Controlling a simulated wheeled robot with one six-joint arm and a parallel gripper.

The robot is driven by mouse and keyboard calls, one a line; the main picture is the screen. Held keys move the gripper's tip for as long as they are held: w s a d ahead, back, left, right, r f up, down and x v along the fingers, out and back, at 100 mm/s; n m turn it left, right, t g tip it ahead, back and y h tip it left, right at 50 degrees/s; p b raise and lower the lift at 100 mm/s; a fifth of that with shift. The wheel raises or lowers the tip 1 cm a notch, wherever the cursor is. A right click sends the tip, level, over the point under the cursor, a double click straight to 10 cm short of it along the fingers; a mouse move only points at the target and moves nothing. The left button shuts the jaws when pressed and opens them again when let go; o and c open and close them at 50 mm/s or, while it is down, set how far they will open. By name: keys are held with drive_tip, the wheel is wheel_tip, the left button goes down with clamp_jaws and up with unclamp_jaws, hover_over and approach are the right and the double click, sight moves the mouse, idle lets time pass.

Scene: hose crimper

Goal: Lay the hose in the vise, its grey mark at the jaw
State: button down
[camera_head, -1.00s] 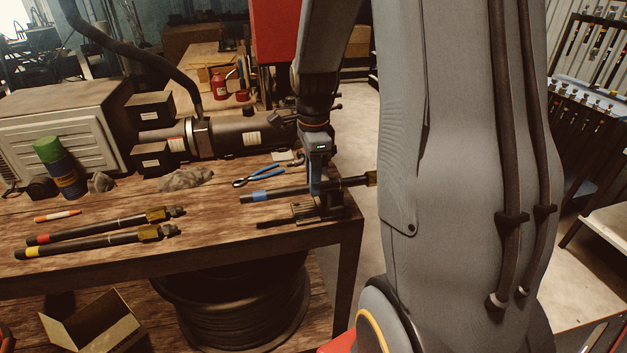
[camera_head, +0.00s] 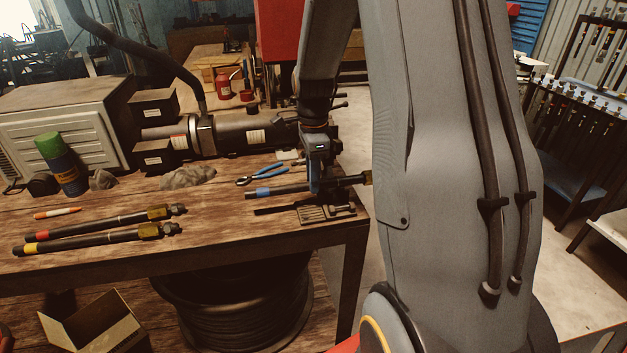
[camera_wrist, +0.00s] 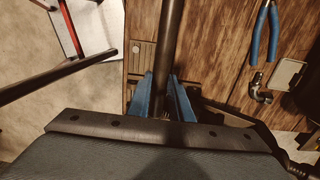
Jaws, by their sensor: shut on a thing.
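My gripper (camera_head: 314,188) is shut on a black hose (camera_head: 294,188) with a blue band near its left end, held roughly level above the table. In the wrist view my blue fingers (camera_wrist: 162,100) clasp the hose (camera_wrist: 170,40), which runs away upward. The vise's ribbed plate (camera_wrist: 141,58) shows beside it. I cannot make out the hose's grey mark.
Two more hoses, banded red (camera_head: 90,225) and yellow (camera_head: 95,242), lie on the table at left. Blue-handled pliers (camera_head: 268,172) lie behind the held hose. A large cylindrical machine (camera_head: 240,135) and black boxes stand at the back. Floor opens right of the table.

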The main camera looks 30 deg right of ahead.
drive_tip(key=shift+w+d+f+b, duration=0.3)
drive_tip(key=shift+w+f, duration=0.3)
drive_tip(key=shift+w, duration=0.15)
drive_tip(key=shift+f, duration=0.6)
drive_tip(key=shift+f, duration=0.15)
drive_tip(key=c, duration=1.5)
unclamp_jaws()
